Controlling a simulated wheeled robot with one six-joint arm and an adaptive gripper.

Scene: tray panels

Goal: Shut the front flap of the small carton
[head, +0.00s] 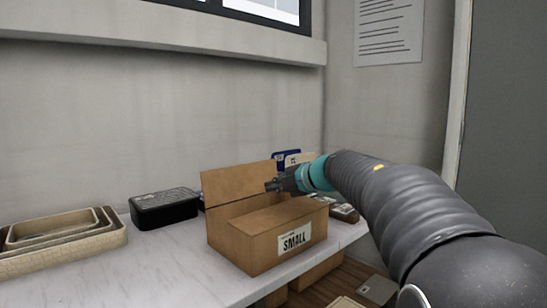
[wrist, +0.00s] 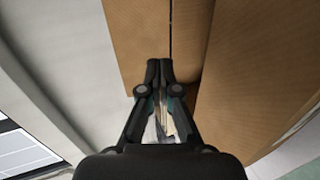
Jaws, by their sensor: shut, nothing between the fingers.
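The small carton (head: 232,244) is a brown box labelled "SMALL" on its front, standing on the white counter in the head view. One flap (head: 233,186) stands raised along its back left side. A brown surface (head: 275,217) lies across the top behind the label; I cannot tell whether it is a lowered flap or the inside. My gripper (head: 268,186) is shut and empty, over the carton by the raised flap's right end. In the wrist view my shut fingertips (wrist: 160,64) point at brown cardboard (wrist: 140,30), with a dark gap between two panels. Contact cannot be told.
Nested woven trays (head: 62,240) and a black basket (head: 165,207) stand left of the carton on the counter (head: 165,270). Blue and cream items (head: 290,157) stand behind my gripper. Boxes (head: 318,270) lie below the counter. A wall rises behind.

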